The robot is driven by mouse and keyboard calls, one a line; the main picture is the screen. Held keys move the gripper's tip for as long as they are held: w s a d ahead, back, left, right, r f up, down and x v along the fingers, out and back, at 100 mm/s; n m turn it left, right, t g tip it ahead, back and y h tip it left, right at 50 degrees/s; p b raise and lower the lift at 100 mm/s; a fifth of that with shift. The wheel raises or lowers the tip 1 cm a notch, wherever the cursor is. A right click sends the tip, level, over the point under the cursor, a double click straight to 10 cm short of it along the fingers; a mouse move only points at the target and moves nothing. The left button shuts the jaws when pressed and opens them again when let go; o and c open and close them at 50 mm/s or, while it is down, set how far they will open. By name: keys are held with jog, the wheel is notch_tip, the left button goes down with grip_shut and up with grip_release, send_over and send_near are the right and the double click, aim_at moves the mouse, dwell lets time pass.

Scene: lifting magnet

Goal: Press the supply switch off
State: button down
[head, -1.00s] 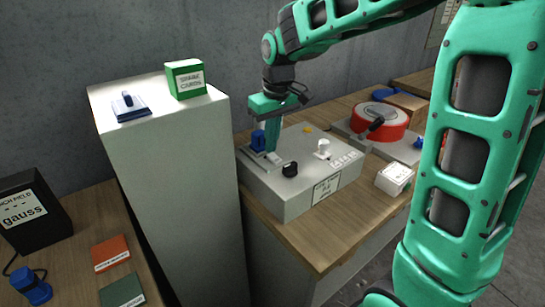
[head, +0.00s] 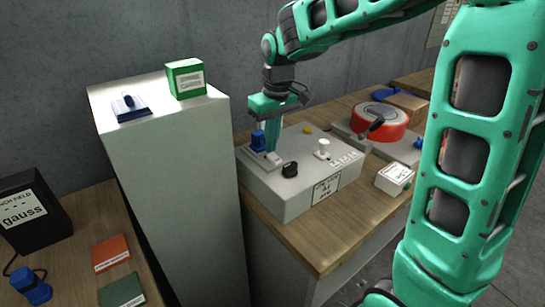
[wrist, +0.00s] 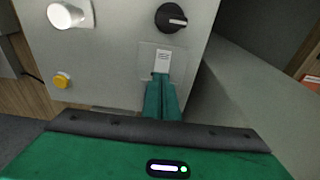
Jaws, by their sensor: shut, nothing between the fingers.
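The grey supply box (head: 310,190) stands on the wooden bench, with a light rocker switch on a small plate (head: 262,159) at its left end. In the wrist view the rocker (wrist: 163,59) shows beyond my fingertips, and its near end is hidden by them. My gripper (head: 270,150) is shut and empty, pointing down over the switch plate. In the wrist view its green fingertips (wrist: 161,77) are at the near end of the rocker. I cannot tell whether they touch it. A blue part (head: 258,139) shows just left of the fingers.
The box also bears a black knob (head: 290,169), a white knob (head: 323,148) and a yellow button (head: 308,130). A red round magnet (head: 380,120) stands behind to the right. A tall grey cabinet (head: 180,180) rises close on the left.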

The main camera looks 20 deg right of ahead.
aim_at(273, 155)
jog(key=shift+f, duration=0.1)
jog(key=shift+f, duration=0.35)
dwell(0.4)
jog(key=shift+w, duration=0.1)
notch_tip(273, 155, up, 7)
jog(key=s, duration=0.1)
dwell(0.8)
jog(key=shift+d, duration=0.15)
